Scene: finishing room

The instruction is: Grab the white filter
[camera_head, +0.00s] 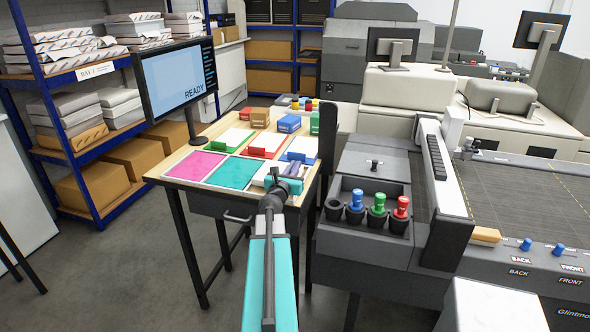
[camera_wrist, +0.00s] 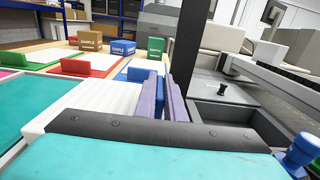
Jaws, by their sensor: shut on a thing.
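The white filter (camera_head: 259,177) is a flat, ribbed white block near the table's front right corner. In the wrist view it (camera_wrist: 98,101) fills the space left of my fingers, its near edge cut off by my dark palm. My gripper (camera_head: 290,171) is at the filter's right side, with two lavender fingers close together. In the wrist view the fingers of my gripper (camera_wrist: 167,98) are shut on a narrow blue part, which looks like the filter's grip. Their exact contact is mostly hidden. I cannot tell whether the filter is lifted.

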